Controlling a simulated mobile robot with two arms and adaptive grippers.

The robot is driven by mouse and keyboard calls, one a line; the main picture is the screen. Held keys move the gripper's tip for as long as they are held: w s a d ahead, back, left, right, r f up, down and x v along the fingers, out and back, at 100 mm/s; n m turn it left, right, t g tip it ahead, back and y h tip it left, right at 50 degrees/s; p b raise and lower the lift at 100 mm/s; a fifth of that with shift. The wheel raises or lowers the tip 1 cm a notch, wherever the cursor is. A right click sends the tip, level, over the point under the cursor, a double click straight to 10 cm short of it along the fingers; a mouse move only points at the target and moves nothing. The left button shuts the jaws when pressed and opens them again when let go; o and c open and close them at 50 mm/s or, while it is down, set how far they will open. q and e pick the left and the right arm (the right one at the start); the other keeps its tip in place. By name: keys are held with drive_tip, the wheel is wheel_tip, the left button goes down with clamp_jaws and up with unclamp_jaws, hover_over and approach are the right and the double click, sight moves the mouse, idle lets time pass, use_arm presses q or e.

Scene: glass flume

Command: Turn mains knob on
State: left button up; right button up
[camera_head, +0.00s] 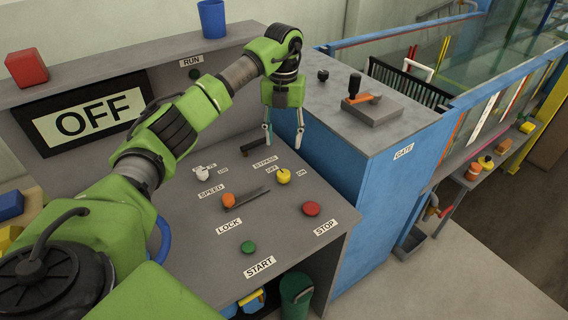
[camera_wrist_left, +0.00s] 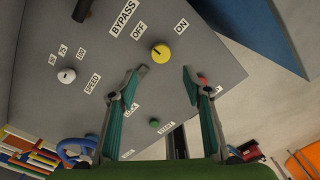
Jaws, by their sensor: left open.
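No label reading "mains" is legible. A yellow knob (camera_head: 283,176) sits on the grey sloping panel (camera_head: 190,235) between OFF and ON labels, close to the BYPASS label. It also shows in the left wrist view (camera_wrist_left: 161,52), just beyond the fingertips. A black handle (camera_head: 259,144) lies behind the BYPASS label. The display (camera_head: 90,118) reads OFF. My left gripper (camera_head: 283,137) is open and empty, pointing down above the panel, apart from the yellow knob. In the left wrist view its fingers (camera_wrist_left: 165,72) are spread. My right gripper is not in view.
The panel also has a white SPEED knob (camera_head: 197,170), an orange LOCK handle (camera_head: 228,201), a green START button (camera_head: 248,247) and a red STOP button (camera_head: 311,208). A blue cup (camera_head: 212,19) is on the ledge.

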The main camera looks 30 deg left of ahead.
use_arm(q)
drive_tip(key=p, duration=0.2)
hover_over(283, 173)
drive_tip(key=f, duration=0.5)
drive_tip(key=shift+s+d, duration=0.2)
drive_tip(key=f, duration=0.3)
drive_tip(key=shift+w+a+f, duration=0.2)
drive_tip(key=shift+w+f, duration=0.05)
drive_tip(key=shift+f, duration=0.05)
wheel_tip(283, 173, down, 3)
drive_tip(key=shift+d+p, duration=0.1)
drive_tip(key=shift+p, duration=0.35)
drive_tip(key=shift+f, duration=0.4)
drive_tip(key=c, duration=0.3)
drive_tip(key=shift+r, duration=0.1)
drive_tip(key=c, duration=0.6)
drive_tip(key=shift+c, duration=1.1)
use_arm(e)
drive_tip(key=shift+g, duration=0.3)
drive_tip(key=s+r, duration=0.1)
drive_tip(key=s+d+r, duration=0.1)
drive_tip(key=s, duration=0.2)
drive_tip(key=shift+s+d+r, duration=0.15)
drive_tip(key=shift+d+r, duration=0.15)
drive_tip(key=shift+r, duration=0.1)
